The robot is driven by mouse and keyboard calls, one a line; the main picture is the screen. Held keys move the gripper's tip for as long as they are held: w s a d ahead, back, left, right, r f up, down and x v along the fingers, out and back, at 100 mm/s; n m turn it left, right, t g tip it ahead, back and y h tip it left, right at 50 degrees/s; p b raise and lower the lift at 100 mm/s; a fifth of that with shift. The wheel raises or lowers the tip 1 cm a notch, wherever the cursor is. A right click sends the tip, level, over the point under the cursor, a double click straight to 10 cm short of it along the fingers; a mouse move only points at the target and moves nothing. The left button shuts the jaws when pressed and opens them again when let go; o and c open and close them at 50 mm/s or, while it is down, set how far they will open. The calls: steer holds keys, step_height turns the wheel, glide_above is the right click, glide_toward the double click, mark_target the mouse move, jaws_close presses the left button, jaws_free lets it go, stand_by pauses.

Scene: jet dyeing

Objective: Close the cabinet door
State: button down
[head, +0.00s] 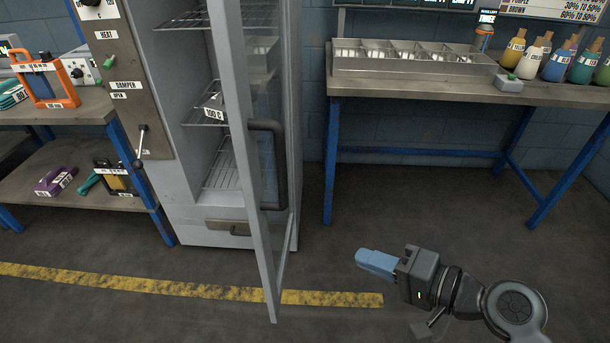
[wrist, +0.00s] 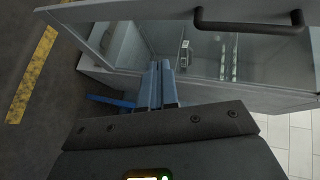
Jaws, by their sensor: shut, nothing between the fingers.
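The cabinet (head: 185,120) stands left of centre in the head view, and its inside with wire racks shows. Its door (head: 245,170) is a grey frame with a glass pane and stands open, swung out toward me. A dark handle (head: 280,165) is on the door's outer side; it also shows at the top of the wrist view (wrist: 250,24). My gripper (head: 362,260), with blue fingers, is to the right of the door, shut and empty. In the head view a gap shows between the fingertips and the door. In the wrist view the fingers (wrist: 160,68) point toward the cabinet.
A workbench (head: 430,90) with a metal tray and several bottles stands at the back right. A shelf table (head: 60,115) with tools stands at the left. A yellow floor line (head: 150,285) runs past the cabinet. The floor right of the door is clear.

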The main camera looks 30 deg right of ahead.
steer(key=w+d+r+n+y, duration=0.1)
steer(key=w+d+r+y, duration=0.1)
steer(key=r+y, duration=0.3)
steer(key=w+d+r+n+y, duration=0.2)
steer(key=w+r, duration=0.1)
steer(key=r, duration=0.3)
steer(key=p+x, duration=0.1)
steer(key=x, duration=1.2)
steer(key=shift+s+a+f, duration=0.15)
steer(key=shift+s+a, duration=0.05)
steer(key=shift+a, duration=0.15)
